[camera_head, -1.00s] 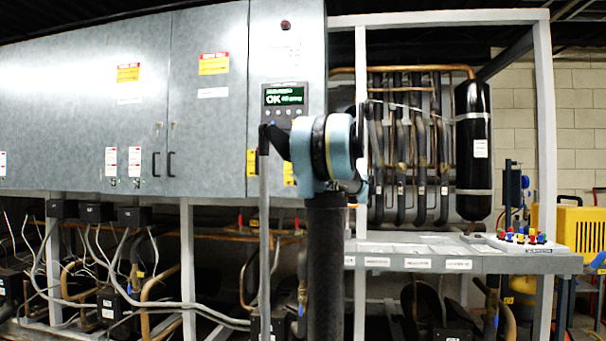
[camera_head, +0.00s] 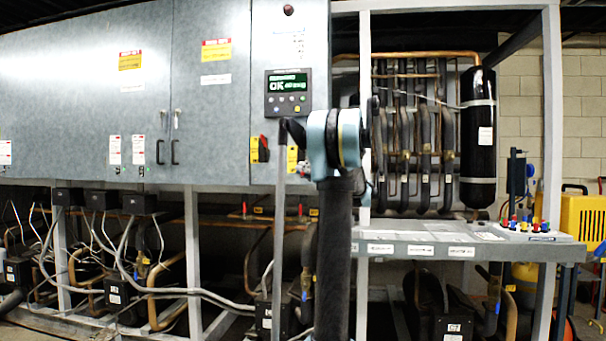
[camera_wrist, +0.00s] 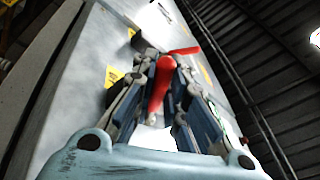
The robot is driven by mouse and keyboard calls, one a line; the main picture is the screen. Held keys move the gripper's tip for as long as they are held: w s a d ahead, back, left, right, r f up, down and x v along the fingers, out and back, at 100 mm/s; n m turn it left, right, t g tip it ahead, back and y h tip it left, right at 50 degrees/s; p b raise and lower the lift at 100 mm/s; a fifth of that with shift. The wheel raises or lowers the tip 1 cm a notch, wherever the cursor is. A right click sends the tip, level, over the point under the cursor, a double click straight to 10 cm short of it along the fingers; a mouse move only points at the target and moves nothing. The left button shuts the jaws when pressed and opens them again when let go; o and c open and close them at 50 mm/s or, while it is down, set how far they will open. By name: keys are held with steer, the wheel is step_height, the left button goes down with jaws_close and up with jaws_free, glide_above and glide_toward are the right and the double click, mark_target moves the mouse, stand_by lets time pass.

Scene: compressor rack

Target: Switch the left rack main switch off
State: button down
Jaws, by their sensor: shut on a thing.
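The grey cabinet (camera_head: 212,110) carries two yellow switch plates below the lit display (camera_head: 287,93). The left plate has a red and black switch handle (camera_head: 263,148) in plain view. The right plate (camera_head: 292,160) is partly covered by my arm. In the wrist view, my gripper (camera_wrist: 166,88) is shut on a red piece (camera_wrist: 160,82), close to the cabinet face. A second thin red part (camera_wrist: 184,50) sticks out just beyond the fingers. I cannot tell whether the held piece is a switch handle. The head view does not clearly show my fingertips.
A grey shelf (camera_head: 470,255) with a manifold of coloured knobs (camera_head: 525,225) juts out at right. Behind it stand dark pipes and a black cylinder (camera_head: 478,138). Conduits and copper pipes run beneath the cabinet. A yellow machine (camera_head: 585,220) stands at far right.

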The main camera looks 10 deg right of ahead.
steer(key=shift+f, duration=0.2)
steer(key=c, duration=1.9)
jaws_free()
steer(key=shift+d, duration=0.1)
steer(key=shift+s+d, duration=0.1)
steer(key=shift+d, duration=0.15)
steer(key=v, duration=1.1)
steer(key=shift+d+f, duration=0.1)
